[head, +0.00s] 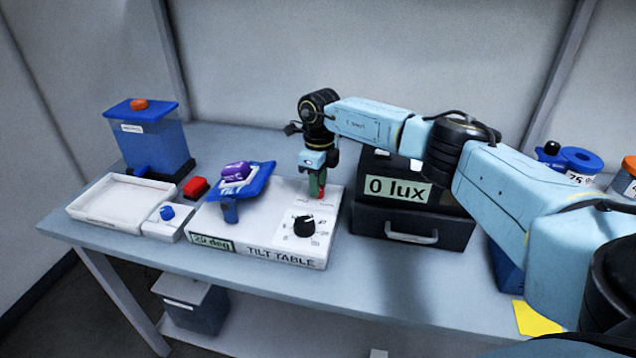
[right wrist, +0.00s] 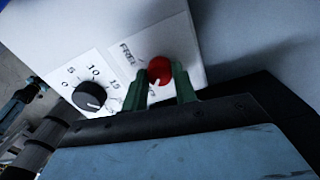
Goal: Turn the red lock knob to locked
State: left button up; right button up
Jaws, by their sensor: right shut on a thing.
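The red lock knob (right wrist: 159,70) sits on the white tilt table panel, beside printed lettering that reads in part "FREE". In the head view only a bit of the red knob (head: 320,192) shows below the gripper. My right gripper (head: 317,190) points down over it, and its green fingers (right wrist: 166,86) are shut around the knob's sides in the right wrist view. The tilt table (head: 262,245) carries a black dial (head: 304,226) in front of the lock knob, and a blue tilted platform (head: 246,182) with a purple object (head: 236,171) on it. My left gripper is not in view.
A black box (head: 412,217) reading "0 lux" stands right of the tilt table, close to my arm. A white tray (head: 120,203), a small box with a blue knob (head: 167,212) and a blue tank (head: 150,140) stand at left. The front table strip is clear.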

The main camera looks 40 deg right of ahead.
dwell(0.3)
jog(key=o, duration=1)
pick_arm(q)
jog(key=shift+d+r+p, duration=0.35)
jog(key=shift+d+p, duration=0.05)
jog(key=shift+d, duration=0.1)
pick_arm(e)
jog(key=r, duration=1.3)
jog(key=shift+w+d+r, duration=0.15)
jog(key=shift+d+r, duration=0.05)
jog(key=shift+d, duration=0.05)
